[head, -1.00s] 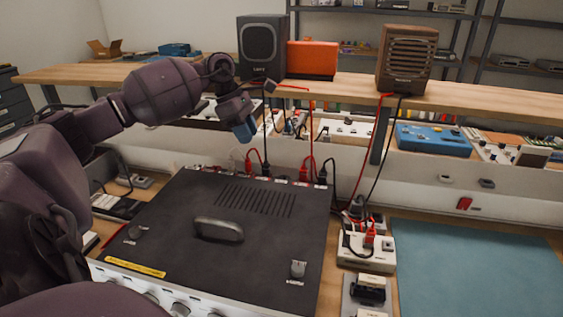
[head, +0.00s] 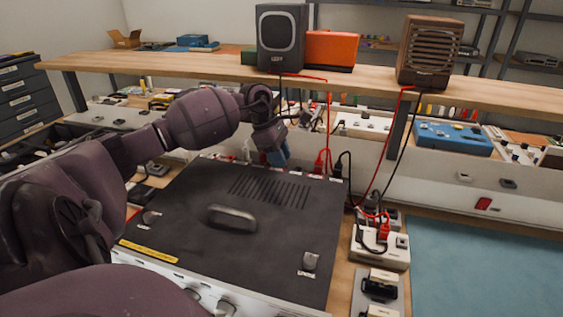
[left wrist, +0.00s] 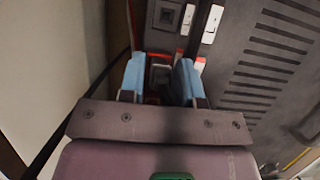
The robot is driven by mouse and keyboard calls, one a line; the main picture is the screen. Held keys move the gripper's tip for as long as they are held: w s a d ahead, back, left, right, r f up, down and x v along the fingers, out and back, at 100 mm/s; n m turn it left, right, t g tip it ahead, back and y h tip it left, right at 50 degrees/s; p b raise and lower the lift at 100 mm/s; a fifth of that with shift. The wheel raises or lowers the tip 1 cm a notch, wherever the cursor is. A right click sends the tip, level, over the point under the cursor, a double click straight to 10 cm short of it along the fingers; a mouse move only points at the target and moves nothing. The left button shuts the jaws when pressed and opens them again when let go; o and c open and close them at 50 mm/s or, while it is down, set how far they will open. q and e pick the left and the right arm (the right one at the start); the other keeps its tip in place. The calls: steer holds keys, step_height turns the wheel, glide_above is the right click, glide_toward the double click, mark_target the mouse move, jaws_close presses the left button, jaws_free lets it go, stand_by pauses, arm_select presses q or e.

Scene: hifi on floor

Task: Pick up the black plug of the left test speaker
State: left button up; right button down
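The left test speaker (head: 282,38) is dark grey and stands on the raised wooden shelf in the head view. A red and a black cable run down from it. My left gripper (head: 277,157) points down over the back edge of the black amplifier, its blue fingers hiding the sockets behind. In the left wrist view, my left gripper (left wrist: 160,78) has its blue fingers apart. A dark square block, perhaps the black plug (left wrist: 160,74), lies between them with red parts beside it. I cannot tell whether the fingers touch it. My right gripper is not in view.
The black amplifier (head: 205,255) has a handle on top. A red plug (head: 320,161) and another black plug (head: 342,162) stand along its back edge. A brown speaker (head: 429,52) stands right on the shelf. A white power box (head: 380,252) lies right of the amplifier.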

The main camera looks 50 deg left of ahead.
arm_select(q)
steer(key=shift+d+f, duration=0.1)
steer(key=shift+f, duration=0.1)
steer(key=shift+c, duration=0.5)
jaws_close()
